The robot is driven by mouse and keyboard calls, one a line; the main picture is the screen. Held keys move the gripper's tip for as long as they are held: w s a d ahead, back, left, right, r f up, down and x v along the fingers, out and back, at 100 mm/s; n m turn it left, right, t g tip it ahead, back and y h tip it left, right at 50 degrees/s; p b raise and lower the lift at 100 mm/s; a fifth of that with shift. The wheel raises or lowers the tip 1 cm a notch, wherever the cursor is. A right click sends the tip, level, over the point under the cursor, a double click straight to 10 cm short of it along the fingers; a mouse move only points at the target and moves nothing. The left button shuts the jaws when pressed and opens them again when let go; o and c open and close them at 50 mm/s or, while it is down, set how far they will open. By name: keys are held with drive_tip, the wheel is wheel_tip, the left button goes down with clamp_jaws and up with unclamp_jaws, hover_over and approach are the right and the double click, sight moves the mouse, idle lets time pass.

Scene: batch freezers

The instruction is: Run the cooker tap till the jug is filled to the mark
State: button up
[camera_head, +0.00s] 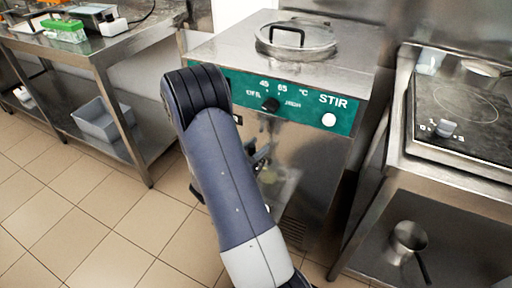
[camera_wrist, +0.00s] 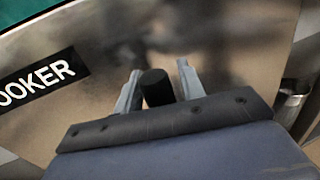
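The cooker (camera_head: 300,150) is a steel cabinet with a green control panel and a round lid on top. My gripper (camera_head: 262,155) is at its front, mostly hidden behind my arm in the head view. In the wrist view, my gripper (camera_wrist: 160,85) has its two grey fingers apart, one on each side of a black cylindrical handle (camera_wrist: 156,88), apparently the tap's. A gap shows at the right finger. The spout is hidden. A pale, see-through shape (camera_head: 278,185) below my gripper may be the jug; its mark and fill level cannot be made out.
The panel (camera_head: 285,104) has a black dial and a white STIR button. A hob (camera_head: 465,105) stands on the right bench, with a metal pan (camera_head: 408,240) on the shelf below. A steel table (camera_head: 95,45) with a grey bin (camera_head: 103,120) underneath is at left. Tiled floor at left is clear.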

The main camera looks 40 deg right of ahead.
clamp_jaws()
idle(0.3)
drive_tip(key=shift+s+a+f+h+b, duration=0.15)
drive_tip(key=shift+f+h+b, duration=0.15)
drive_tip(key=shift+b, duration=0.6)
drive_tip(key=shift+a+h+b, duration=0.25)
drive_tip(key=shift+h+b, duration=0.05)
drive_tip(key=shift+b, duration=0.3)
drive_tip(key=shift+s+a+r+m+h+b, duration=0.1)
drive_tip(key=shift+s+a+m+h+b, duration=0.25)
drive_tip(key=shift+b, duration=0.55)
drive_tip(key=shift+a+r+h+b, duration=0.3)
drive_tip(key=shift+a+h+b, duration=0.15)
drive_tip(key=shift+a+h, duration=0.1)
